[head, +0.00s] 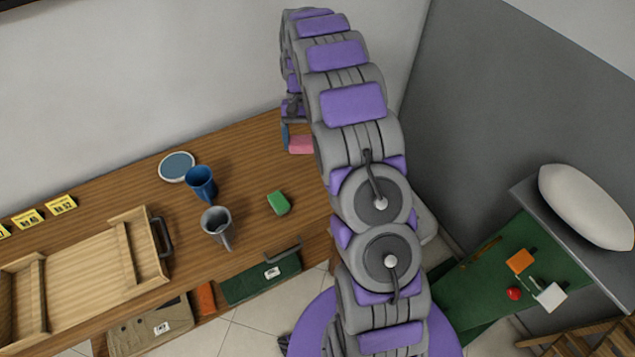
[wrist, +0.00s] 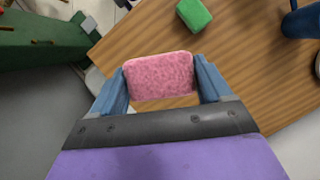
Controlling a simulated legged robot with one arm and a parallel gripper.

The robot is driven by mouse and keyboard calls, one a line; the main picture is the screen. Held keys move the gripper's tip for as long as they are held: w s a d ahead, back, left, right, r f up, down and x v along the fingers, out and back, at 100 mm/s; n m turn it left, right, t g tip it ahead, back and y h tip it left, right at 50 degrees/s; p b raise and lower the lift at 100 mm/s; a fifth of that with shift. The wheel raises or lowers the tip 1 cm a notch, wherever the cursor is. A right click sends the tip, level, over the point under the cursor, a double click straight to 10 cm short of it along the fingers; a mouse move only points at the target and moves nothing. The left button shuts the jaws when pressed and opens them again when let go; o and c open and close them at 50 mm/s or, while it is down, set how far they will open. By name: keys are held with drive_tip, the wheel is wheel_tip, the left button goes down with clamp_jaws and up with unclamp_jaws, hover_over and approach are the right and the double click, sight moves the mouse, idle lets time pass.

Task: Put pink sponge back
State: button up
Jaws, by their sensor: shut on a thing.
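The pink sponge (wrist: 160,76) sits between the two blue fingers of my gripper (wrist: 162,82) in the wrist view. My gripper is shut on it, with the wooden counter beneath. In the head view the pink sponge (head: 300,145) shows partly at the back right of the counter, beside my arm. One blue fingertip of my gripper (head: 286,136) shows there, and the rest is hidden behind my arm. I cannot tell whether the sponge touches the counter.
A green sponge (head: 278,203) lies on the wooden counter (head: 120,190). A grey mug (head: 217,227), a blue cup (head: 202,183), a round blue-and-white dish (head: 177,166) and a wooden tray (head: 150,247) are to its left. A green table (head: 490,290) with small items stands at the right.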

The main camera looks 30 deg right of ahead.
drive_tip(key=s+d+f+m+t+y+p, duration=0.1)
drive_tip(key=s+d+f+m, duration=0.1)
drive_tip(key=s+f+m, duration=0.35)
drive_tip(key=s+d+f+m+t+y, duration=0.1)
drive_tip(key=s+d+f+m+t, duration=0.15)
drive_tip(key=s, duration=0.55)
drive_tip(key=s+d+f+m+t+y+p, duration=0.1)
drive_tip(key=s+d+f+m, duration=0.2)
drive_tip(key=s, duration=0.4)
drive_tip(key=m+b, duration=0.1)
hover_over(320, 189)
drive_tip(key=d, duration=0.2)
drive_tip(key=shift+a+f+g+h, duration=0.2)
drive_tip(key=shift+f+g+h, duration=0.1)
drive_tip(key=shift+f, duration=0.6)
drive_tip(key=shift+a+f+b, duration=0.1)
drive_tip(key=shift+f+b, duration=0.5)
drive_tip(key=shift+f, duration=1.2)
drive_tip(key=shift+r, duration=0.1)
drive_tip(key=o, duration=0.9)
drive_tip(key=shift+c, duration=0.2)
